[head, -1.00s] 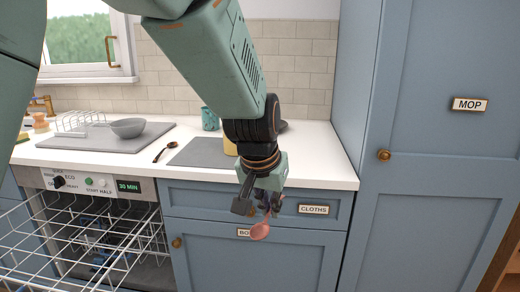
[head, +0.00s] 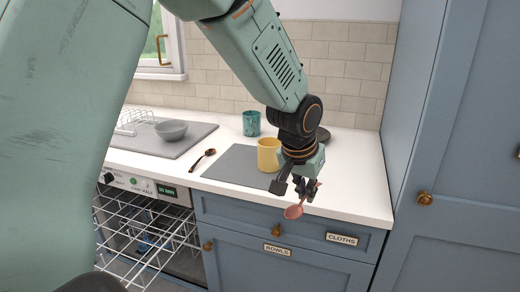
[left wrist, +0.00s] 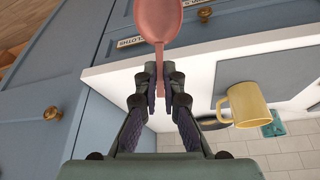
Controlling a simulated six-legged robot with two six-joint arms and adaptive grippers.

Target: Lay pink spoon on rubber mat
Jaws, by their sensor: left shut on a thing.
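The pink spoon (head: 294,211) hangs from my left gripper (head: 306,188), bowl down and out in front of the counter's front edge in the head view. In the left wrist view the left gripper (left wrist: 160,85) is shut on the handle of the spoon (left wrist: 158,22). A flat grey mat, likely the rubber mat (head: 236,164), lies on the white counter, left of and behind the gripper. The yellow mug (head: 268,155) stands at the mat's right part. My right gripper is not in view.
A dark spoon (head: 203,159) lies left of the mat. A teal cup (head: 251,123) stands behind it. A grey bowl (head: 171,130) stands on a larger grey mat (head: 187,145) at the left. An open dishwasher rack (head: 145,235) juts out below.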

